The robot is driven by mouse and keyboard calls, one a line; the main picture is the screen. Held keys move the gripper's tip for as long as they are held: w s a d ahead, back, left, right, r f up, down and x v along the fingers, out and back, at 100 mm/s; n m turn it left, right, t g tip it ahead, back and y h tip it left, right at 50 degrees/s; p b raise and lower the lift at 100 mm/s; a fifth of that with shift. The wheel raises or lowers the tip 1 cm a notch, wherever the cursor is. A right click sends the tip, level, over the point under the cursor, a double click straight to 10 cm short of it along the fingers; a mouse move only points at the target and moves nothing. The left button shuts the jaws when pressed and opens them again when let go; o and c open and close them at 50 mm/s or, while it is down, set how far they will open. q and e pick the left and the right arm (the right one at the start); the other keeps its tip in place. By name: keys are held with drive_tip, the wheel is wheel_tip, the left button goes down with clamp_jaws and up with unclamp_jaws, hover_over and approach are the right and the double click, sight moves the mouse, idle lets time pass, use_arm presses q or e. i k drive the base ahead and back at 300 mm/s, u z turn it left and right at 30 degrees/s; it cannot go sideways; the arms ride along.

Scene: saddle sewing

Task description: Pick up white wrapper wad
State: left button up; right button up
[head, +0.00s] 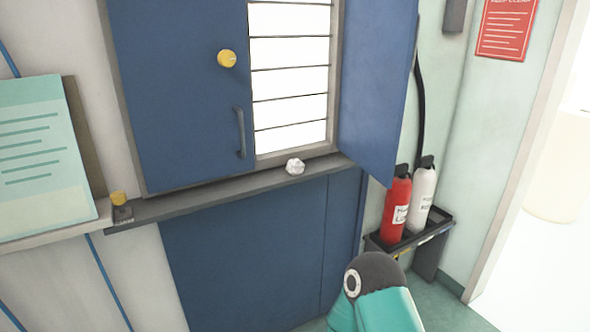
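The white wrapper wad (295,167) is a small crumpled ball. It sits on the narrow grey ledge (190,203) under the window opening, near the ledge's right part. Part of my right arm, teal with a dark grey joint, shows at the bottom right, below and to the right of the wad and well apart from it. Neither of my grippers is in view. Nothing touches the wad except the ledge.
Another blue panel (375,90) swings out on the right. Red (396,208) and white (422,197) extinguishers stand on a black shelf. A yellow-topped item (120,208) sits at the ledge's left end.

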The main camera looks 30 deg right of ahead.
sight(294, 167)
drive_tip(key=z, duration=0.4)
drive_tip(key=i, duration=0.7)
drive_tip(key=z, duration=0.4)
drive_tip(key=i, duration=0.8)
drive_tip(key=u, duration=0.65)
